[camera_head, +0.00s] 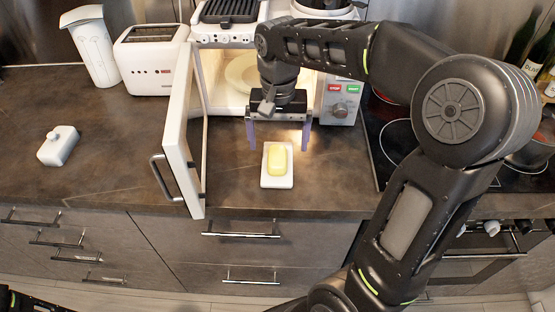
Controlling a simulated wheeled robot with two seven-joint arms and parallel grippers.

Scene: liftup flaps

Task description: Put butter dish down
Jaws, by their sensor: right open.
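The butter dish base (277,183) is a small white tray with yellow butter (277,160) on it. It rests on the dark counter in front of the open microwave. A white lid with a knob (58,146) sits apart on the counter at the far left. My right gripper (278,147) is open above and just behind the butter, its two fingers spread to either side and pointing down. It holds nothing. Of my left arm only a dark part shows in the bottom left corner; its gripper is not visible.
The microwave (214,84) stands at the back with its door (184,140) swung open toward the front, and a plate (241,73) inside. A toaster (152,60) and a white jug (91,45) stand at the back left. The cooktop (385,150) is to the right. The left counter is mostly clear.

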